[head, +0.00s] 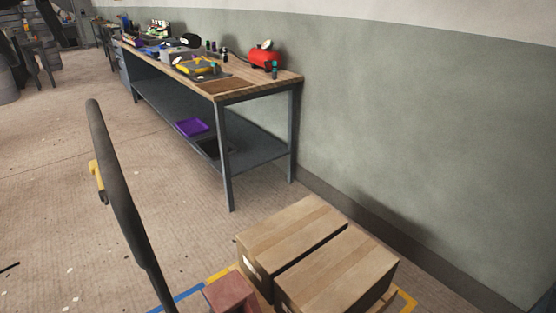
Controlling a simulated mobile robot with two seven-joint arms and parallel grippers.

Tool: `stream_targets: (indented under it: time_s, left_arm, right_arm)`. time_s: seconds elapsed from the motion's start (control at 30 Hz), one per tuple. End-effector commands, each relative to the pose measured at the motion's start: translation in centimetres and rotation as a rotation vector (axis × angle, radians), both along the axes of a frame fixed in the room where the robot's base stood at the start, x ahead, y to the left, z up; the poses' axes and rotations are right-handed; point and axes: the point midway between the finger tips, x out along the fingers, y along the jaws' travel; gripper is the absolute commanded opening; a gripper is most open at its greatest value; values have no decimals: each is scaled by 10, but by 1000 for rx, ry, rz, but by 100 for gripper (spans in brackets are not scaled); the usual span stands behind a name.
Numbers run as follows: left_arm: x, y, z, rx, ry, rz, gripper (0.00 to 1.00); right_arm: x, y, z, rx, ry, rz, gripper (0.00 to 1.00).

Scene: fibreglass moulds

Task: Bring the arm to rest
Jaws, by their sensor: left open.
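A long dark curved bar rises from the bottom edge at the left of the head view, with a small yellow and dark piece behind its left edge. I take this small piece for part of my left gripper (98,182), mostly hidden by the bar. Its fingers do not show clearly; the jaws are open and I see nothing held. It is over bare floor, apart from the bench and boxes. My right gripper is not in view.
Two cardboard boxes (294,232) and a reddish block (230,296) sit low at bottom centre, near yellow and blue edging. A workbench (228,150) stands along the grey-green wall with tools, a red tank (265,57) and a purple tray (192,128). Floor at left is mostly clear.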

Motion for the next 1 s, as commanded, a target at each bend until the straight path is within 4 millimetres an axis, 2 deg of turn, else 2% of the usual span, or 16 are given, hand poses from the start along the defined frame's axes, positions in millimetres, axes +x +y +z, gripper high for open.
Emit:
stream_targets:
  time_s: [0.03, 0.17, 0.77, 0.87, 1.0]
  left_arm:
    - [-1, 1, 9, 0, -1, 0, 63]
    - [-3, 4, 16, 0, 0, 1, 63]
    - [-3, 6, 16, -5, 0, 1, 63]
    - [-2, 15, 7, -47, 0, 2, 63]
    - [-2, 46, -27, -208, -13, 10, 63]
  right_arm:
    - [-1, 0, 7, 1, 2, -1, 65]
    - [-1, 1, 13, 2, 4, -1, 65]
    - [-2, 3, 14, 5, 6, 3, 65]
    - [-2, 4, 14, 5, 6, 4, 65]
    - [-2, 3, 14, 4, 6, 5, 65]
